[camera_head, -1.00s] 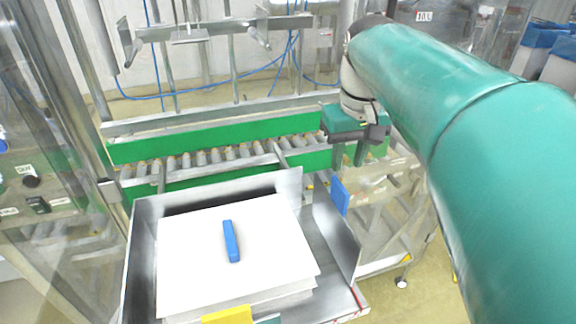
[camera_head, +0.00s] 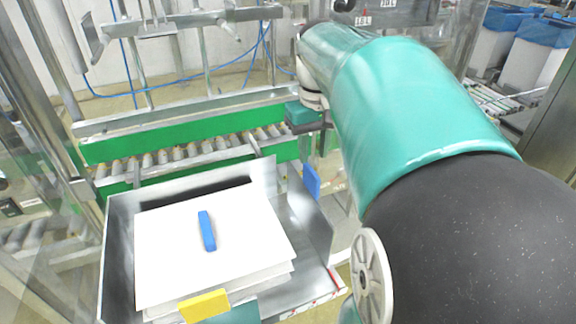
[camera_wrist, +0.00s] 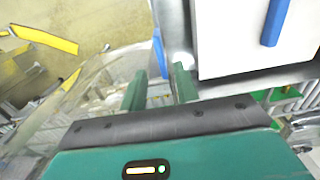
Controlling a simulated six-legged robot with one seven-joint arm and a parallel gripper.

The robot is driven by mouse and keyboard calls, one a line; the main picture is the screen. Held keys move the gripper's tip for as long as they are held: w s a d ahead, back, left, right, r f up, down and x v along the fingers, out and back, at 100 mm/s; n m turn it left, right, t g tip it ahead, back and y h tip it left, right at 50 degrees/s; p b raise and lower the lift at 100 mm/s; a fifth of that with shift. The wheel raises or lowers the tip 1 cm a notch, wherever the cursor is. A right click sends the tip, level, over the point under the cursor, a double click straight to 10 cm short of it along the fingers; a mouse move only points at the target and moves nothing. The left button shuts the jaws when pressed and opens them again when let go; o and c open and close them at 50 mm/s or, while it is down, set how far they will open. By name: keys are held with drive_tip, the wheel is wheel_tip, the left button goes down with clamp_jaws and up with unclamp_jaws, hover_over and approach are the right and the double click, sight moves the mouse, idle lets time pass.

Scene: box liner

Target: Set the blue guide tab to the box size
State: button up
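The blue guide tab (camera_head: 311,181) stands upright on the right-hand metal side plate of the tray (camera_head: 119,240). In the wrist view it shows as a thin blue strip (camera_wrist: 158,52), seen nearly edge-on. My gripper (camera_wrist: 160,88) is open, with its two green fingers apart and nothing between their tips. The blue strip lies beyond the fingertips, in line with the gap. In the head view my gripper (camera_head: 314,146) is just above and behind the tab; its fingers are partly hidden by my arm.
A white sheet stack (camera_head: 165,245) lies in the tray with a blue bar (camera_head: 207,231) on top. A yellow tab (camera_head: 204,306) is at the tray's front. A green-sided roller conveyor (camera_head: 200,145) runs behind it. Bins with blue liners (camera_head: 502,52) stand far right.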

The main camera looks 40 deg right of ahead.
sight(312, 170)
wheel_tip(312, 170, down, 8)
drive_tip(key=shift+f, duration=0.25)
drive_tip(key=shift+c, duration=0.4)
clamp_jaws()
